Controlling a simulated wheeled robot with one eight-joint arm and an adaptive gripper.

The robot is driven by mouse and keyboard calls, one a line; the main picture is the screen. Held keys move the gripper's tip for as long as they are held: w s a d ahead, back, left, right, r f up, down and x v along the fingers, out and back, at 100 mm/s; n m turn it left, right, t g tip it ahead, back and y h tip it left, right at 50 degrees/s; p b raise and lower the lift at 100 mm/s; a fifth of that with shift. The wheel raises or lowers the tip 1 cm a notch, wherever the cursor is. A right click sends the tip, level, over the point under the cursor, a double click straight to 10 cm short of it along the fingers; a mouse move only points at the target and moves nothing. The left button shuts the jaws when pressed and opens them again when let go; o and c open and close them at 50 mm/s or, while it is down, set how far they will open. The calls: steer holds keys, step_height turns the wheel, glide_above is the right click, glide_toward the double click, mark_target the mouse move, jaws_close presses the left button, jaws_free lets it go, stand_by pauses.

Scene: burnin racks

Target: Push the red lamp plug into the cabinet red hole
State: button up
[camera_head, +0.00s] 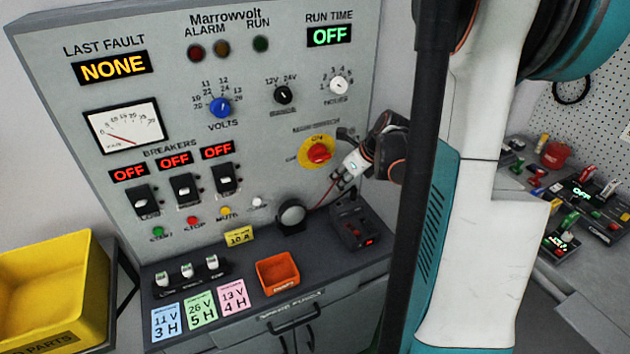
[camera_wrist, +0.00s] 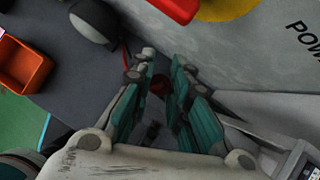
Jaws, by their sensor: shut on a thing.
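My gripper (camera_head: 345,182) is close to the cabinet's grey front panel (camera_head: 270,125), low on its right side, below the red and yellow main switch. In the wrist view, my gripper (camera_wrist: 160,72) has its fingers shut on a small red piece (camera_wrist: 158,85), apparently the red lamp plug, mostly hidden between the pads. A thin red lead (camera_head: 325,196) runs down from the gripper; it also shows beside the fingers in the wrist view (camera_wrist: 125,58). A round dark lamp (camera_head: 291,215) stands to the left. I cannot make out the red hole or whether the plug touches the panel.
The red and yellow main switch (camera_head: 318,153) juts out just above my gripper. A dark box with a red light (camera_head: 356,229) sits on the shelf below. An orange bin (camera_head: 278,273) and a meter-like row of white switches (camera_head: 188,274) are farther left.

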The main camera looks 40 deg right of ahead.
steer(key=shift+w+r, duration=0.1)
steer(key=shift+w, duration=0.05)
steer(key=shift+d+f+b, duration=0.1)
steer(key=shift+f+b, duration=1.05)
steer(key=shift+f, duration=0.55)
steer(key=shift+f+b, duration=1.6)
steer(key=shift+b, duration=0.25)
stand_by(2.8)
steer(key=o, duration=1.3)
steer(key=shift+r, duration=0.15)
